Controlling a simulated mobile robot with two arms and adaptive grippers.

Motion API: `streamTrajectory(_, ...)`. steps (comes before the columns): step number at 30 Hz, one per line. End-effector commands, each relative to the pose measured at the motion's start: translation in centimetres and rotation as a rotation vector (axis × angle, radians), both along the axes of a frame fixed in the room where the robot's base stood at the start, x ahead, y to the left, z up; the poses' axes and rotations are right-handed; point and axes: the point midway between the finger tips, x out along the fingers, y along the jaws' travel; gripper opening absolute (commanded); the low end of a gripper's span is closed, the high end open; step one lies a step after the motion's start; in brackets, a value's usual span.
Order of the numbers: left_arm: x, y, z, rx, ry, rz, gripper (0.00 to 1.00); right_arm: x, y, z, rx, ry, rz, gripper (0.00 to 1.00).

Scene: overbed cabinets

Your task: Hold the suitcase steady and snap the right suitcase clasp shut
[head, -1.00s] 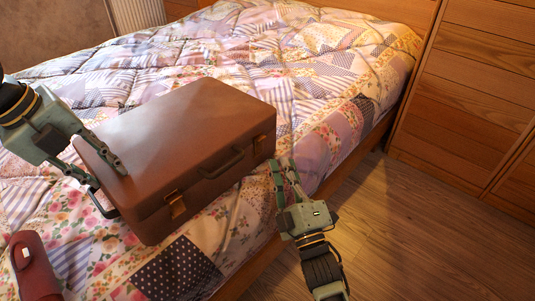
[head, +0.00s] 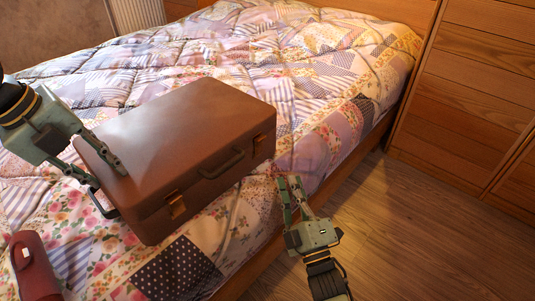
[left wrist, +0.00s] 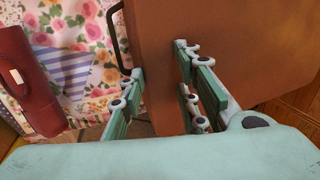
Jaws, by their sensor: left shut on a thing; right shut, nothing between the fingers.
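The brown suitcase (head: 185,140) lies closed-lidded on the bed, its front with the handle (head: 222,165) facing the lower right. The right clasp (head: 260,140) is a small dark spot near the front's right end; I cannot tell whether it is latched. The left clasp (head: 176,205) shows gold. My left gripper (head: 108,180) is shut on the suitcase's left end, one finger over the lid; the left wrist view shows its fingers (left wrist: 155,65) astride the suitcase edge. My right gripper (head: 289,181) is shut and empty, right of and below the right clasp, apart from the suitcase.
The patchwork bed (head: 330,60) carries the suitcase. A dark red item (head: 35,268) lies at the lower left and also shows in the left wrist view (left wrist: 30,80). Wooden cabinets (head: 470,80) stand at the right. The wooden floor (head: 420,220) is clear.

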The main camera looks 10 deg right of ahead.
Motion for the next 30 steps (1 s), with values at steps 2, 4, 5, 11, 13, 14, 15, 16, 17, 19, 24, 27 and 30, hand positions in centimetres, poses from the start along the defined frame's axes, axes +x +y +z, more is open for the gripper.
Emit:
streamTrajectory(2,-0.3,-0.3,-1.1,0.008,0.019,-0.013,0.00,-0.1,0.0,-0.2,0.000,-0.001,0.000,0.00)
streamTrajectory(4,-0.3,-0.3,-1.1,0.008,0.019,-0.013,0.00,-0.1,0.0,-0.2,0.000,-0.001,0.000,0.00)
streamTrajectory(5,-0.3,-0.3,-1.1,0.008,0.019,-0.013,0.00,-0.1,0.0,-0.2,0.000,-0.001,0.000,0.00)
streamTrajectory(11,-0.3,-0.3,-1.1,0.008,0.019,-0.013,0.40,0.0,0.0,-0.2,0.000,-0.001,0.000,0.00)
streamTrajectory(13,-0.3,-0.3,-1.1,0.008,0.021,-0.012,0.46,0.0,0.0,-0.2,0.000,-0.001,0.000,0.00)
streamTrajectory(14,-0.3,-0.2,-1.1,0.008,0.022,-0.011,0.49,0.0,0.0,-0.2,0.000,-0.001,0.000,0.00)
streamTrajectory(15,-0.4,-0.2,-1.1,0.009,0.022,-0.011,0.52,0.0,0.0,-0.2,0.000,-0.001,0.000,0.00)
streamTrajectory(16,-0.4,-0.2,-1.1,0.009,0.022,-0.011,0.52,0.0,0.0,-0.2,0.000,-0.001,0.000,0.00)
streamTrajectory(17,-0.4,-0.2,-1.1,0.009,0.022,-0.010,0.52,0.0,0.0,-0.2,0.000,-0.001,0.000,0.00)
streamTrajectory(19,-0.3,-0.2,-1.0,0.008,0.022,-0.010,0.52,0.0,0.0,-0.2,0.000,-0.001,0.000,0.00)
streamTrajectory(24,-0.3,-0.1,-0.8,0.009,0.019,-0.008,0.52,0.0,0.0,-0.1,0.000,-0.001,0.000,0.00)
streamTrajectory(27,-0.4,0.1,0.0,0.008,0.017,-0.006,0.52,0.0,0.0,-0.1,0.000,-0.001,0.000,0.00)
streamTrajectory(30,-0.5,0.5,1.6,0.006,0.013,-0.004,0.52,0.0,0.0,-0.1,0.000,-0.001,0.000,0.00)
